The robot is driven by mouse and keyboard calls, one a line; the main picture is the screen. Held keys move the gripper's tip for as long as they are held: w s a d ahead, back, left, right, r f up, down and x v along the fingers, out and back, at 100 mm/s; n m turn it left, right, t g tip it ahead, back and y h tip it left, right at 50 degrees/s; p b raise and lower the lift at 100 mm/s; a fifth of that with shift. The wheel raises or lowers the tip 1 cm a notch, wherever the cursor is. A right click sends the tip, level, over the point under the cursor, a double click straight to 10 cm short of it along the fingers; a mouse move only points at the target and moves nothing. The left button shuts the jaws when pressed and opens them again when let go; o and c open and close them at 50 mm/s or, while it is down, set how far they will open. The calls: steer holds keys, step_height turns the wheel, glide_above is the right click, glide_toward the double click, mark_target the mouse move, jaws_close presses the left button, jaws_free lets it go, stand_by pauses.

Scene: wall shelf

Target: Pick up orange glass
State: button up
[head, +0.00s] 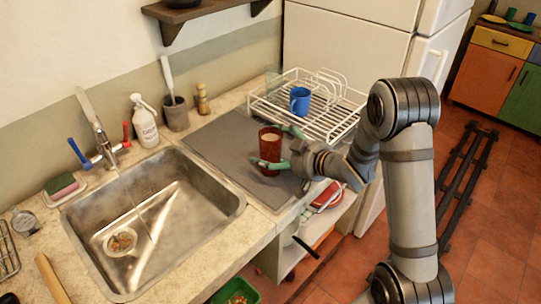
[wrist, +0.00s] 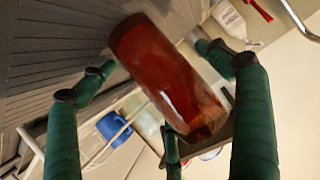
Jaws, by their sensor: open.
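The orange glass (head: 271,143) is a dark reddish-orange tumbler with a pale round top. It stands upright on the grey drying mat (head: 218,140), right of the sink. My gripper (head: 275,148) reaches in from the right, with green fingers spread on either side of the glass. In the wrist view the glass (wrist: 162,72) fills the middle, tilted in the picture, between the open fingers. A gap shows between the glass and the side fingers there. Whether the lower finger touches it, I cannot tell.
A white wire dish rack (head: 335,122) with a blue mug (head: 300,100) stands just behind the glass. The metal sink (head: 200,205) lies to the left. A soap bottle (head: 145,122) and a grey utensil pot (head: 176,115) stand along the wall. The counter's front edge is close to my gripper.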

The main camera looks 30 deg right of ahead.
steer(key=c, duration=0.3)
steer(key=c, duration=1.1)
steer(key=shift+c, duration=0.4)
